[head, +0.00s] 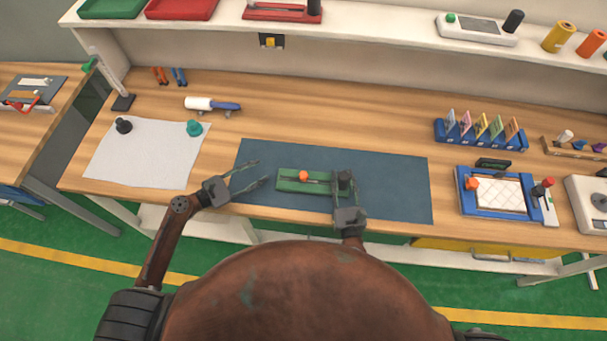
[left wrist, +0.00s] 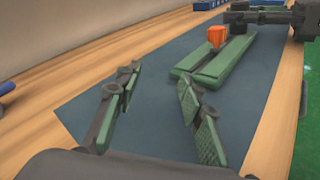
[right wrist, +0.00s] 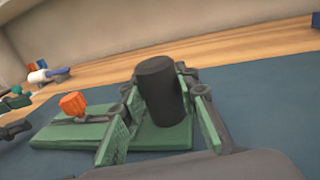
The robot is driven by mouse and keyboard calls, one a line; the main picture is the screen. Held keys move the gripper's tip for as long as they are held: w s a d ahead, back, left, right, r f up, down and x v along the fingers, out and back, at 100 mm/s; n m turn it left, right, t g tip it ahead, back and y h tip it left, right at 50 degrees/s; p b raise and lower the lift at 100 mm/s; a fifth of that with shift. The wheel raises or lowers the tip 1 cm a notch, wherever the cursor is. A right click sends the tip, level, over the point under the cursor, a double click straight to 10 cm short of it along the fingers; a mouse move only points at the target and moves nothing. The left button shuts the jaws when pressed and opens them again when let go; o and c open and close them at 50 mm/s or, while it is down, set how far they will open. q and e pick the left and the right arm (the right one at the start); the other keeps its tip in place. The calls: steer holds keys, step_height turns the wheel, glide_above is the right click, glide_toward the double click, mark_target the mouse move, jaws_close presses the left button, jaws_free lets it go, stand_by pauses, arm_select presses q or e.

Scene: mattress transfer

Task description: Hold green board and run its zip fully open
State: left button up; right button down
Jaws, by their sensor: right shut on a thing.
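The green board (head: 290,185) lies flat on the dark blue mat. An orange zip pull (head: 303,175) stands on a dark line along the board, left of its middle. A black cylinder (right wrist: 160,92) stands at the board's right end. My right gripper (head: 342,182) is shut on this black cylinder; the right wrist view shows a finger on each side of it. My left gripper (head: 262,172) is open and empty over the mat, just left of the board. In the left wrist view its fingers (left wrist: 155,100) are spread, with the board and orange pull (left wrist: 217,35) beyond them.
The blue mat (head: 400,190) is bare right of the board. A white sheet (head: 150,155) with a black and a teal knob lies to the left. A blue rack (head: 470,135) and a blue-framed tray (head: 465,205) stand to the right. A shelf runs along the back.

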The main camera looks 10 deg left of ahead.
mark_target(304, 175)
arm_select(q)
steer(key=s+d+n+h, duration=0.1)
steer(key=s+d, duration=0.1)
steer(key=s+d+r+n, duration=0.1)
steer(key=s+d, duration=0.1)
steer(key=s+d+n+g+h, duration=0.1)
steer(key=s+d, duration=0.1)
steer(key=shift+r+h, duration=0.15)
steer(key=shift+h, duration=0.15)
steer(key=shift+d, duration=0.25)
steer(key=x, duration=1.1)
steer(key=shift+w+d, duration=0.15)
steer(key=shift+d, duration=0.15)
steer(key=shift+c, duration=0.6)
jaws_close()
